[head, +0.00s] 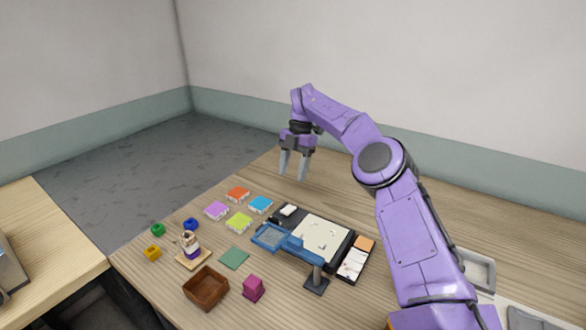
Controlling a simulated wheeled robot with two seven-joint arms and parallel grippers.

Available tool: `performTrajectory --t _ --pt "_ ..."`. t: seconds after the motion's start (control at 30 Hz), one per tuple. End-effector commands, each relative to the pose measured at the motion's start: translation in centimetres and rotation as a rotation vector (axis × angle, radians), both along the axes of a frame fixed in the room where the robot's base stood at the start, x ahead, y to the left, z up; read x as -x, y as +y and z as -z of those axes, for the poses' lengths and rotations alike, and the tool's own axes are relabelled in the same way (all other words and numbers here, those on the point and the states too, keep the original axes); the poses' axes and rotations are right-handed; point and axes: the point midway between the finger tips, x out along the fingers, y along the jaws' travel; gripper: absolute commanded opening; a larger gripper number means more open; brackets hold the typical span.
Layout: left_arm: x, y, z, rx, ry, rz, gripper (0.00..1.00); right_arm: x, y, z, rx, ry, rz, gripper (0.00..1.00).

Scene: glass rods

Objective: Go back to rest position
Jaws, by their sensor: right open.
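My right arm is purple and comes in from the lower right of the head view. Its gripper (293,165) points down above the far part of the wooden table (180,292). Its two grey fingers are apart, with nothing between them. The gripper is clear of the objects, behind the coloured blocks. My left gripper is not in view. No separate glass rods can be made out at this size.
A black board with a white panel (318,238) and a blue stand-mounted frame (268,237) occupy the middle. Orange (238,194), blue (260,204), purple (216,210) and lime (239,222) blocks lie left of it. A brown box (206,288) and a magenta block (253,289) stand nearer. A grey tray (478,268) is right.

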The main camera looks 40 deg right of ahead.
Motion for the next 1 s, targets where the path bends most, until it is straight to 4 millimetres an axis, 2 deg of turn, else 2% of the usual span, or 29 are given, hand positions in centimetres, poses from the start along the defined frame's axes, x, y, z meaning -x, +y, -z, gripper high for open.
performTrajectory --t 0.43,0.53,0.67,1.0 --pt "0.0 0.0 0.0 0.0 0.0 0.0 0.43 0.0 0.0 0.1 0.0 0.0 0.0 0.55" --pt "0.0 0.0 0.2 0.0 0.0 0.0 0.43 0.1 0.1 0.7 0.0 0.002 0.0 0.55" --pt "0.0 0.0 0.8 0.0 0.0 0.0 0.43 0.4 0.7 2.6 -0.003 0.003 -0.004 0.55" --pt "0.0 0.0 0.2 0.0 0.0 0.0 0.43 1.3 2.8 8.8 -0.001 0.004 -0.004 0.55"
